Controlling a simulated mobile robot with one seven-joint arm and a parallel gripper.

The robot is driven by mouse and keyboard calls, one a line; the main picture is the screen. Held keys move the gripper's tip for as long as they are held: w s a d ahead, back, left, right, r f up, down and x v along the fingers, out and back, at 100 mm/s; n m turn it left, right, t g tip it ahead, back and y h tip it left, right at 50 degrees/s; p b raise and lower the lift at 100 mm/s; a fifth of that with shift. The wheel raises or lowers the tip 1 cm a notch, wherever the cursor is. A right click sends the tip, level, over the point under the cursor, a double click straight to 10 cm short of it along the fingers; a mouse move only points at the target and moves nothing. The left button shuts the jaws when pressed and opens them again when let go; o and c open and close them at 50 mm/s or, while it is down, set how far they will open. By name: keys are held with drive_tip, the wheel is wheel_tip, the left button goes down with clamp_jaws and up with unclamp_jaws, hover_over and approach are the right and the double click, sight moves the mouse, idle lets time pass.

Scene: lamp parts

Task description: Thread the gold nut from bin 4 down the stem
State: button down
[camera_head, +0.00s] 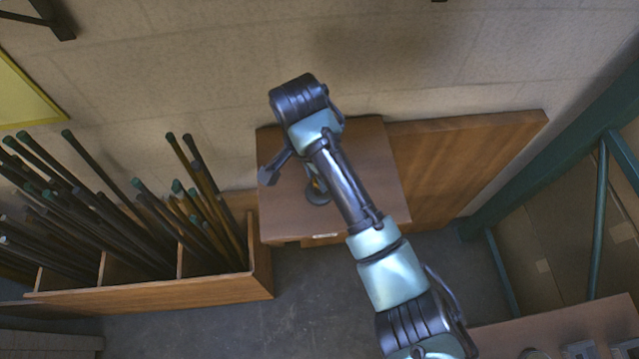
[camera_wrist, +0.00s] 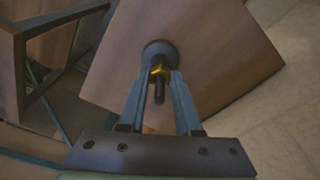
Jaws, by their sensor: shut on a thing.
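The gold nut (camera_wrist: 160,70) sits between the fingertips of my gripper (camera_wrist: 162,76) in the wrist view. My gripper is shut on it. The nut appears to be around the dark stem (camera_wrist: 159,92), whose end shows on the near side of the nut. The stem rises from a round dark base (camera_wrist: 159,52) on a wooden table. In the head view the base (camera_head: 318,193) shows only partly on the small brown table (camera_head: 370,165). My arm hides much of it, and the nut cannot be made out there.
A wooden divided bin (camera_head: 150,293) on the left holds several long dark rods. A wooden panel (camera_head: 470,150) stands right of the table. A teal frame (camera_head: 540,190) is at the right. Another surface with grey parts (camera_head: 578,350) is at bottom right.

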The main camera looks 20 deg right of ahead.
drive_tip(key=shift+s+a+f+m+g+p, duration=0.1)
drive_tip(key=shift+m+g+p, duration=0.05)
drive_tip(key=shift+m+p, duration=0.55)
drive_tip(key=shift+a+f+m+g+p, duration=0.1)
drive_tip(key=shift+m+g+p, duration=0.05)
drive_tip(key=shift+m+p, duration=0.55)
drive_tip(key=shift+f+m, duration=0.1)
drive_tip(key=shift+m, duration=0.4)
drive_tip(key=shift+m+p, duration=0.65)
drive_tip(key=shift+m, duration=0.25)
drive_tip(key=m+p, duration=0.1)
drive_tip(key=m, duration=0.2)
drive_tip(key=shift+g, duration=0.3)
drive_tip(key=shift+d+m, duration=0.1)
drive_tip(key=shift+m, duration=0.9)
